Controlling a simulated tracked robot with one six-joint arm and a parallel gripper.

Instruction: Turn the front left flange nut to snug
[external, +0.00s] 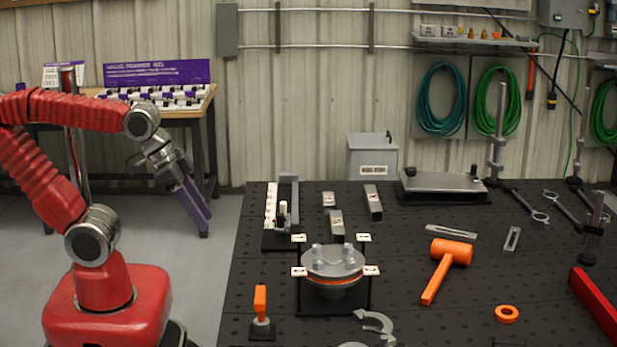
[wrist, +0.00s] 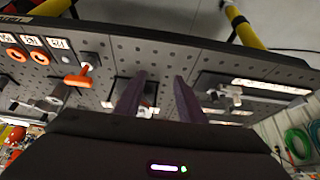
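The round grey flange (external: 333,268) with an orange ring under its top plate sits on a dark stand on the black perforated table. Several grey bolts or nuts rise from its top. The front left nut (external: 319,265) is small, and how far it is turned cannot be told. My gripper (external: 207,218) hangs left of the table, well apart from the flange, with purple fingers pointing down. In the wrist view my gripper (wrist: 161,77) shows its two fingers spread, with nothing held between them. The flange cannot be made out clearly there.
White marker cards (external: 299,271) surround the flange. An orange-handled tool (external: 260,312) stands front left of it, and a grey C-shaped part (external: 376,326) lies in front. An orange mallet (external: 447,262) lies to the right. A rack with white pieces (external: 271,208) stands behind left.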

